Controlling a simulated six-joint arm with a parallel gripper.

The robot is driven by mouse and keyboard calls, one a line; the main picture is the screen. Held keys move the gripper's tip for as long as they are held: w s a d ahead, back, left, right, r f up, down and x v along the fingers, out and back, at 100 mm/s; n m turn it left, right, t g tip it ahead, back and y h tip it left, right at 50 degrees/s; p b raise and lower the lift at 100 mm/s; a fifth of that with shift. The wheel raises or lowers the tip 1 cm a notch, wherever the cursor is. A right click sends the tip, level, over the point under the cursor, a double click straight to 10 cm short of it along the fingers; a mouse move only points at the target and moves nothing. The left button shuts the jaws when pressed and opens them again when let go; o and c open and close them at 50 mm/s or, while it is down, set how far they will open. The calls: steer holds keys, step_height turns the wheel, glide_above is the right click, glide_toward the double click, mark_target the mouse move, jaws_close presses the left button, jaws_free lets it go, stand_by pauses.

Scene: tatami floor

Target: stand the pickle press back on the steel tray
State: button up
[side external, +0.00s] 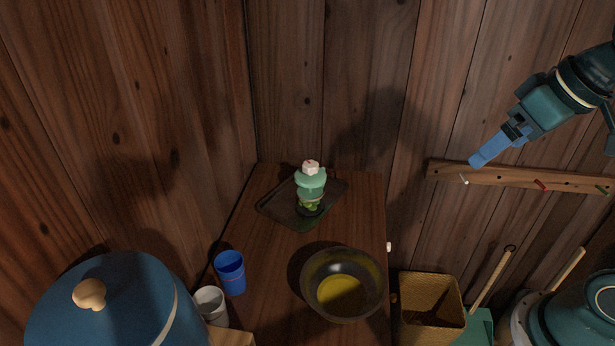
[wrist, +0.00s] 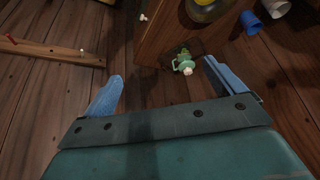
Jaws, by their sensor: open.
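The pickle press (side external: 311,187) has a pale green top with a whitish knob and a clear lower part with green contents. It stands upright on the dark steel tray (side external: 281,211), at the back of the wooden table. The press also shows in the wrist view (wrist: 184,63), beyond my fingers. My gripper (side external: 477,161) is up at the right in the side view, well apart from the press. In the wrist view its blue fingers (wrist: 162,72) are spread apart with nothing between them.
A dark bowl with a yellow inside (side external: 342,288) stands at the table's front. A blue cup (side external: 230,272) and a white cup (side external: 209,305) are on the left. A large blue lidded pot (side external: 105,312) is lower left. A peg rail (side external: 520,179) is on the wall.

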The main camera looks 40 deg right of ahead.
steer(key=shift+n, duration=0.5)
steer(key=shift+s+a+f, duration=0.1)
steer(key=shift+s+f, duration=0.2)
steer(key=shift+s, duration=0.3)
steer(key=shift+s+a+f, duration=0.1)
steer(key=shift+s+f, duration=0.25)
steer(key=shift+s, duration=0.3)
steer(key=shift+s+f, duration=0.3)
steer(key=shift+s, duration=0.3)
